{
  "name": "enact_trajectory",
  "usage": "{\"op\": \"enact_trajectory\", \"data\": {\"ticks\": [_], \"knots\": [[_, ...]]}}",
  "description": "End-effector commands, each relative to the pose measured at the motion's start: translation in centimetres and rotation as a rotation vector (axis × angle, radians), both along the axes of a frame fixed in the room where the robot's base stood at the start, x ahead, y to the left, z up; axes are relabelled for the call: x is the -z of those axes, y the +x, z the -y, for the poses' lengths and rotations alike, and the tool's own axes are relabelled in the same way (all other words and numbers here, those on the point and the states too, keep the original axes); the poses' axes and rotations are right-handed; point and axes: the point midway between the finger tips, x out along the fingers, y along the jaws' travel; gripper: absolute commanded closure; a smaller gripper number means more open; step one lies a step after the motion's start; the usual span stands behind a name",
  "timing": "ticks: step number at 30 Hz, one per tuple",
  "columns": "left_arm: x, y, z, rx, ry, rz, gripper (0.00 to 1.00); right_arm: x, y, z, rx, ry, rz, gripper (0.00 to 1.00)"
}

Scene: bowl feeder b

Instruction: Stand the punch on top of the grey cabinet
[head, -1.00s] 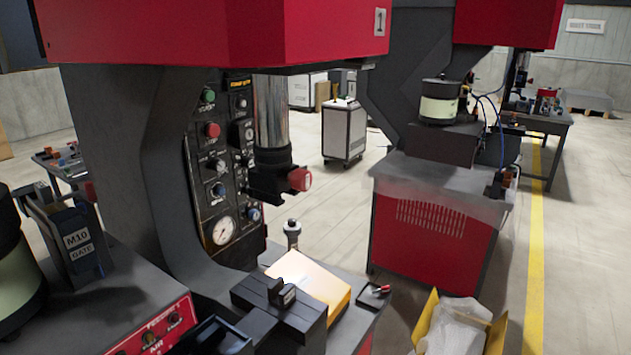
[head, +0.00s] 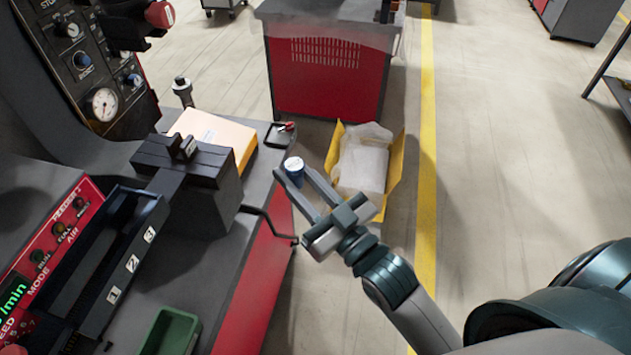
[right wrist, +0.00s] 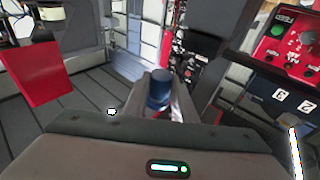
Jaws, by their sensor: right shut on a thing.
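My right gripper (head: 294,182) is shut on a short blue cylinder (head: 294,172) with a pale top, held upright beside the press table's right edge. The blue cylinder (right wrist: 159,90) also shows between the fingers in the right wrist view. A metal post with a dark cap (head: 183,92) stands upright on the press table, behind the yellow-edged box. I cannot tell which of these two is the punch. A grey wheeled cabinet (head: 223,4) shows only its base at the top edge; its top is out of view. My left gripper is not in view.
The press table (head: 215,262) fills the left, with a black rail, a dark block (head: 187,160) and a green bin (head: 170,332). A yellow box with plastic wrap (head: 362,165) lies on the floor beyond my gripper. A red-fronted stand (head: 327,78) is behind.

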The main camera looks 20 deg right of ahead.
Motion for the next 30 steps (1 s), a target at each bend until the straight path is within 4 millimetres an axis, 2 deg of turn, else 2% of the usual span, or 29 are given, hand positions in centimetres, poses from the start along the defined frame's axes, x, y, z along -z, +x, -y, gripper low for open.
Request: {"op": "enact_trajectory", "data": {"ticks": [3, 16, 22, 30], "knots": [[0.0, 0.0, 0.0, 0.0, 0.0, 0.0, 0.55, -1.4, 0.6, -1.6, -0.08, -0.004, 0.008, 1.0], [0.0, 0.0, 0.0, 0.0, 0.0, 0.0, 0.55, -4.7, 2.0, -6.2, -0.311, -0.003, 0.005, 1.0], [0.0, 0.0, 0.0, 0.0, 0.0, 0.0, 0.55, -5.4, 2.3, -7.3, -0.364, -0.001, 0.003, 1.0], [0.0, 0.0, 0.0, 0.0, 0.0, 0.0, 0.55, -5.5, 2.4, -7.6, -0.379, -0.001, 0.0, 1.0]]}}
